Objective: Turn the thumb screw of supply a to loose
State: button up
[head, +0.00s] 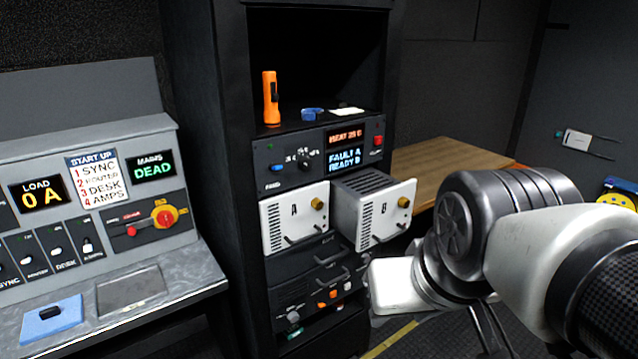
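Supply A (290,222) is a white-faced module marked A, seated in the rack at the left of its bay. Its brass-coloured thumb screw (317,203) shows at the upper right of its face; whether it is tight or loose cannot be read. Supply B (374,217), marked B, sits to the right and sticks out of the rack, with its own brass thumb screw (403,202). My arm comes in from the right. Its white end is low, right of the rack and below supply B, apart from supply A's screw. My gripper's fingertips cannot be made out.
Above the supplies, a panel (290,160) reads FAULT A, READY B. An orange torch (270,98) and blue tape roll (312,113) stand on the shelf above. A sloped console (80,180) is at left, a wooden bench (450,165) behind right. The space before supply A looks clear.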

aim_at(317, 205)
jog(key=j+z, duration=0.7)
jog(key=j, duration=0.2)
jog(key=i, duration=0.2)
jog(key=l+z, duration=0.05)
jog(key=l, duration=0.05)
